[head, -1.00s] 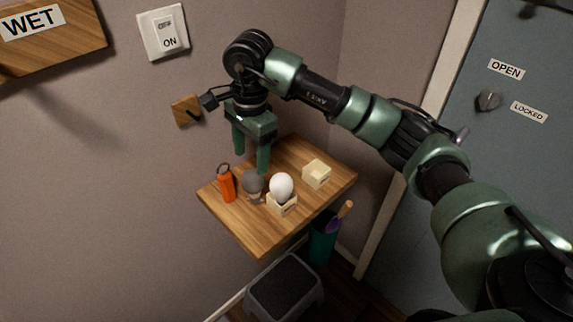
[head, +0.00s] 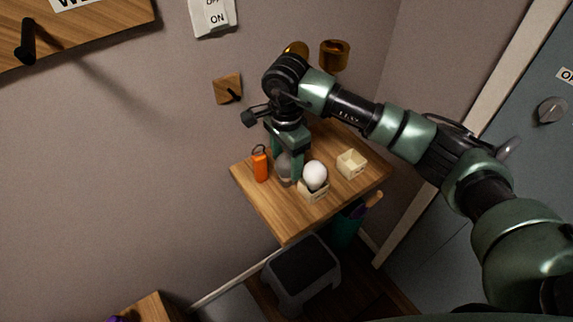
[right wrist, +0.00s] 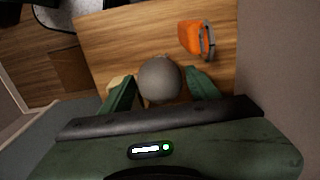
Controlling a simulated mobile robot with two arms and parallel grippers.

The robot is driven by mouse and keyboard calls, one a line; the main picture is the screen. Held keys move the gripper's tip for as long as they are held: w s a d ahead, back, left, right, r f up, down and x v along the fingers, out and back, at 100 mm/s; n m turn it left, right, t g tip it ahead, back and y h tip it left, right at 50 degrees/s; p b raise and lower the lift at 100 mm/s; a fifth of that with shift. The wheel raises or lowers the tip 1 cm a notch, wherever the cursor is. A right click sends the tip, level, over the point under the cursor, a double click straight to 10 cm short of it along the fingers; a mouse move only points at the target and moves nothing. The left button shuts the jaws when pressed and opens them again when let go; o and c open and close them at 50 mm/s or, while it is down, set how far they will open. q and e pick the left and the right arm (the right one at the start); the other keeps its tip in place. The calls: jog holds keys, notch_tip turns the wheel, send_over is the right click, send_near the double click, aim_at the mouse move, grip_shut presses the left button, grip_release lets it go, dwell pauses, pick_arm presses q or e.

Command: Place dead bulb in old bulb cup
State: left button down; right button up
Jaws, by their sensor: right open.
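The dead bulb is the dark grey one (head: 283,170) on the small wooden wall shelf (head: 287,222); in the right wrist view it is a grey ball (right wrist: 160,78). My right gripper (head: 288,172) is open, pointing down, with one finger on either side of the grey bulb. In the right wrist view gaps show between bulb and fingers. A white bulb (head: 315,175) sits in a cream square cup (head: 314,194) to the right. A second cream cup (head: 351,164) farther right looks empty. I cannot read which is the old bulb cup. My left gripper is not in view.
A wall hook (head: 228,90) and an amber fixture (head: 334,55) are near the arm. A stool (head: 302,270) is below.

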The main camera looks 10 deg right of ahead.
jog(key=shift+c, duration=0.9)
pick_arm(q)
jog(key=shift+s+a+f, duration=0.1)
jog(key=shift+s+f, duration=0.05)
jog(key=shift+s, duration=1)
pick_arm(e)
jog(key=shift+r, duration=0.1)
jog(key=c, duration=1.1)
